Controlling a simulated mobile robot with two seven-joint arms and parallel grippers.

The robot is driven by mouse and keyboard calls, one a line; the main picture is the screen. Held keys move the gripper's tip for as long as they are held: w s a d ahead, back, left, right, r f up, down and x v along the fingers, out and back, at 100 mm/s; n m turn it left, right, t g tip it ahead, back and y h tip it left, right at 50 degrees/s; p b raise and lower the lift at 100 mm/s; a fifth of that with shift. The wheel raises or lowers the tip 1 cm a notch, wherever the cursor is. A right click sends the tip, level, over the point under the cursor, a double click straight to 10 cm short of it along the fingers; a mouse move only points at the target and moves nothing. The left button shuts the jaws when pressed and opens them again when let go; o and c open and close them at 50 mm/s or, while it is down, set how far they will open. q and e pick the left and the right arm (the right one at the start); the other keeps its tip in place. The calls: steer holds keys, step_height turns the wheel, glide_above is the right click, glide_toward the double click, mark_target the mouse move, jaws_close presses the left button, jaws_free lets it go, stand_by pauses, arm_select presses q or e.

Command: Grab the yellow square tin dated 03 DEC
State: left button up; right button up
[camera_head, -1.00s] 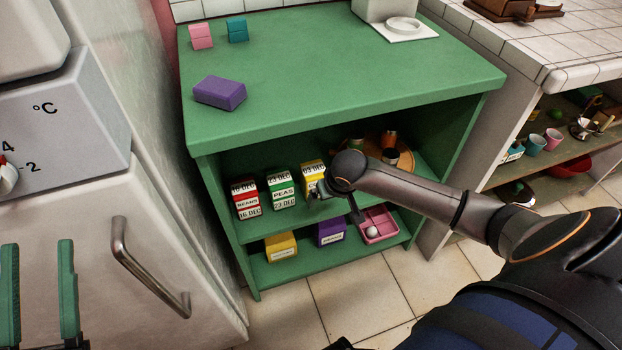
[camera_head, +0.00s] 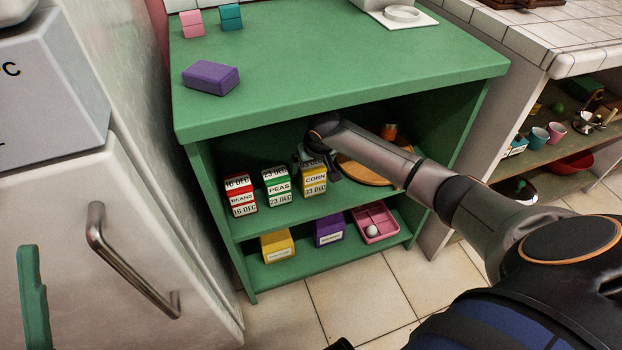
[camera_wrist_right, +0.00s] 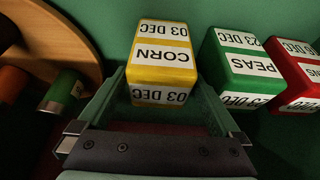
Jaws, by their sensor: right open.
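The yellow square tin (camera_head: 315,179) stands on the middle shelf, at the right end of a row of tins. Its white label reads CORN, and the wrist view of the tin (camera_wrist_right: 162,57) shows 03 DEC. My right gripper (camera_head: 318,163) is at the tin, partly hiding its top and right side in the head view. In the wrist view my right gripper (camera_wrist_right: 162,88) is open, with a green finger on either side of the tin's near part and small gaps visible. One green finger of my left gripper (camera_head: 33,300) shows at the lower left, away from the shelf.
A green PEAS tin (camera_head: 278,187) stands close beside it, then a red BEANS tin (camera_head: 241,195). A round wooden board (camera_head: 365,172) with small containers lies to the right. Below are a yellow box (camera_head: 277,246), a purple box (camera_head: 329,230) and a pink tray (camera_head: 390,237).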

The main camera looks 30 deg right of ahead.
steer(key=b+x, duration=0.1)
steer(key=x, duration=0.2)
steer(key=shift+r, duration=0.1)
steer(key=shift+c, duration=0.4)
jaws_close()
